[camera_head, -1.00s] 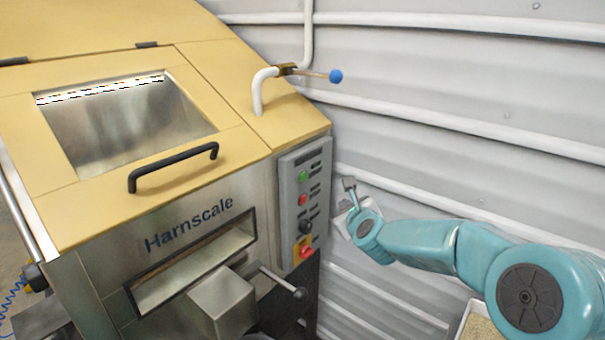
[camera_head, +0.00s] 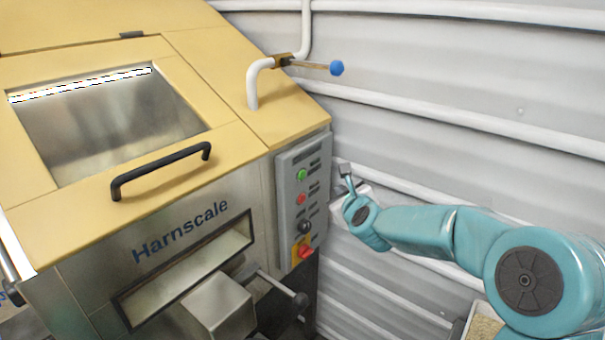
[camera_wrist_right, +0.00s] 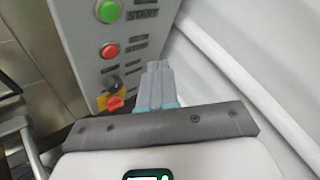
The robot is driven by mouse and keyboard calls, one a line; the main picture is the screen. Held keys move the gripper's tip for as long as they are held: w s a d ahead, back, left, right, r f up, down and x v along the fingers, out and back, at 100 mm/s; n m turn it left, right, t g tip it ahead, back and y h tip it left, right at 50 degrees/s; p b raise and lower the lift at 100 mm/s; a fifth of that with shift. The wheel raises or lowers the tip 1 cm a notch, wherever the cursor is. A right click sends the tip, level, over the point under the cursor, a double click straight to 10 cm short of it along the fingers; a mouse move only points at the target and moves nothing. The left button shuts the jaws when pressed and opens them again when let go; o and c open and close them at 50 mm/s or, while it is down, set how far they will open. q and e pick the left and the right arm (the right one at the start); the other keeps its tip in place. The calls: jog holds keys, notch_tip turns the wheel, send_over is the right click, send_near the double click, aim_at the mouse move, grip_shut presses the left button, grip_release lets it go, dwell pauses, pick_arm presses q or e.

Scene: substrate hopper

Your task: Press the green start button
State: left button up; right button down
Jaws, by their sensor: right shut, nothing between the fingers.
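The green start button (camera_head: 302,175) is the upper of the coloured buttons on the grey control panel (camera_head: 284,220) on the machine's right side. In the right wrist view the green button (camera_wrist_right: 109,11) sits at the top beside a START label. My right gripper (camera_head: 344,168) is shut and empty, to the right of the panel and apart from the green button. In the right wrist view its fingertips (camera_wrist_right: 157,66) point up toward the panel, below and right of the green button. My left gripper is in neither view.
A red button (camera_head: 301,199), a black knob (camera_head: 304,227) and a red-yellow switch (camera_head: 304,250) lie below the green one. A blue-tipped valve lever (camera_head: 336,68) sticks out above. The corrugated wall (camera_head: 450,70) stands behind my right arm.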

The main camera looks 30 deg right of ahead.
aim_at(303, 175)
jog(key=w+a+p, duration=0.3)
jog(key=w+p, duration=0.2)
jog(key=w, duration=0.2)
jog(key=shift+w+p, duration=0.3)
jog(key=shift+p, duration=0.1)
jog(key=shift+w, duration=0.1)
dwell(1.6)
jog(key=shift+w+a, duration=0.2)
jog(key=shift+w, duration=0.1)
